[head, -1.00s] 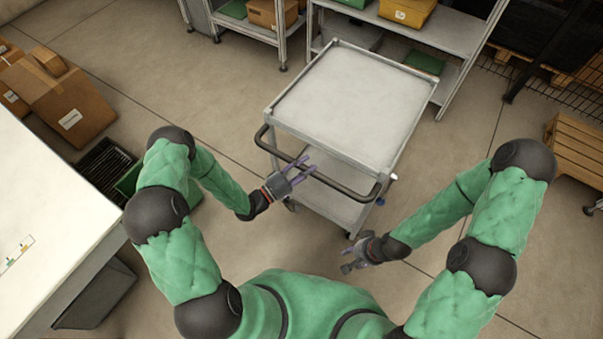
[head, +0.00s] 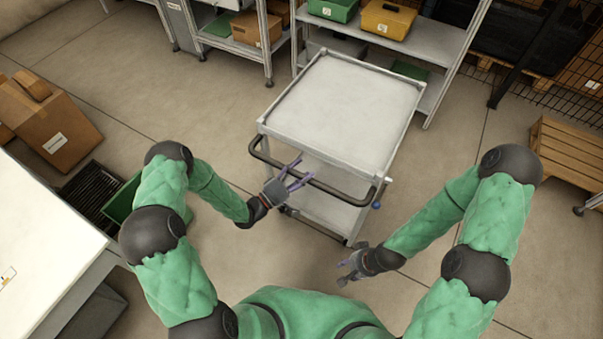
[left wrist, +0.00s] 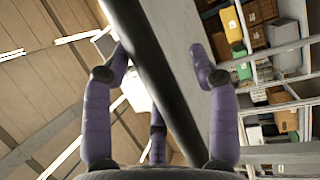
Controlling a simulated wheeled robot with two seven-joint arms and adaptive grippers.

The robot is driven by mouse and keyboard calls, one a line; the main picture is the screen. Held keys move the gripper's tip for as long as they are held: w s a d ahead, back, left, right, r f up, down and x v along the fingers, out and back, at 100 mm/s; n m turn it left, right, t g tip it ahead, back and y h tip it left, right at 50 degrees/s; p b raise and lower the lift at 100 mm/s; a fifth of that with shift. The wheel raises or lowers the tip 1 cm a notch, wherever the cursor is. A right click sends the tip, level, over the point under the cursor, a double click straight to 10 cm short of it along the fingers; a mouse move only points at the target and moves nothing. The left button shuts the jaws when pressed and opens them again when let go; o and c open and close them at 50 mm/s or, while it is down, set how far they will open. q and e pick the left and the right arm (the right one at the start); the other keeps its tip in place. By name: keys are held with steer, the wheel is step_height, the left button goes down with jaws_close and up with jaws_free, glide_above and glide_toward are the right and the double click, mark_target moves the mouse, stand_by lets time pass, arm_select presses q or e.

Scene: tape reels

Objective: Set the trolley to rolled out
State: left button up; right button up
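The trolley (head: 345,110) is a grey metal cart with a flat, empty top tray and a lower shelf. It stands in front of the shelving, with its dark push handle (head: 335,192) facing me. My left gripper (head: 299,174) is at the left-middle part of the handle. In the left wrist view, the dark handle bar (left wrist: 150,75) runs between the spread purple fingers, which look open and not closed on it. My right gripper (head: 343,270) hangs lower, near the trolley's front right, apart from it, with its fingers spread and empty.
A shelving unit (head: 440,40) with green and yellow bins stands right behind the trolley. A white table (head: 45,220) is at the left, with cardboard boxes (head: 50,120) beyond it. A wooden crate (head: 570,150) is at the right. The floor between me and the trolley is clear.

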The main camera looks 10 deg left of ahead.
arm_select(q)
steer(key=shift+s, duration=0.15)
steer(key=shift+a, duration=0.1)
steer(key=v, duration=1.2)
steer(key=shift+f, duration=0.1)
